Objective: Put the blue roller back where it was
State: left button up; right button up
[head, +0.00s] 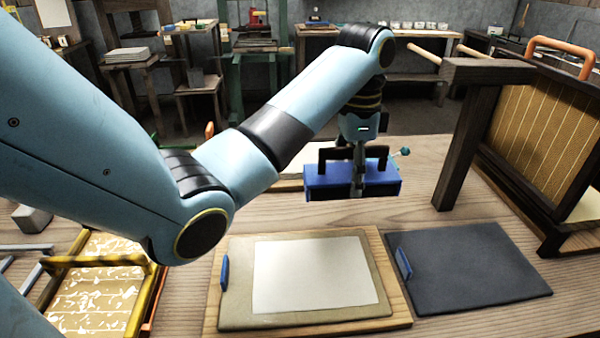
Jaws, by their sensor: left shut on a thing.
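My left gripper (358,170) points down over the far middle of the table and is shut on a blue, box-shaped thing with dark upright parts, which I take to be the blue roller (325,192). The gripper covers its middle. A small teal ball (404,151) shows at its right end; I cannot tell whether it belongs to it. I cannot tell whether the roller hangs above the table or touches it. My right gripper is not in view.
A wooden board with a cream sheet (310,275) and a dark mat (470,265) lie in front. A wooden stand (460,135) with pegs and a hanging mould (545,115) rises at right. A yellow-framed mould (95,295) lies at left. Bare table (420,210) shows between.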

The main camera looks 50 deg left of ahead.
pick_arm(q)
jog(key=shift+a+f+b, duration=0.3)
jog(key=shift+f+b, duration=0.2)
jog(key=shift+f, duration=0.15)
jog(key=shift+a+f+b, duration=0.25)
jog(key=shift+f+b, duration=0.2)
jog(key=shift+f, duration=0.15)
jog(key=a+f+b, duration=0.2)
jog(key=a, duration=0.1)
jog(key=a+f+b, duration=0.2)
jog(key=a, duration=0.2)
jog(key=w+a+f+b, duration=0.1)
jog(key=a+f+b, duration=0.1)
jog(key=a+b, duration=0.1)
jog(key=shift+w+a+f, duration=0.1)
jog(key=shift+a+f, duration=0.1)
jog(key=shift+a, duration=0.3)
notch_tip(320, 180, down, 4)
jog(key=shift+f+b, duration=0.1)
jog(key=shift+b, duration=0.3)
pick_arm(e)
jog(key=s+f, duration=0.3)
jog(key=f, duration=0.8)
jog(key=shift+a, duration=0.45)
pick_arm(q)
jog(key=shift+f, duration=0.1)
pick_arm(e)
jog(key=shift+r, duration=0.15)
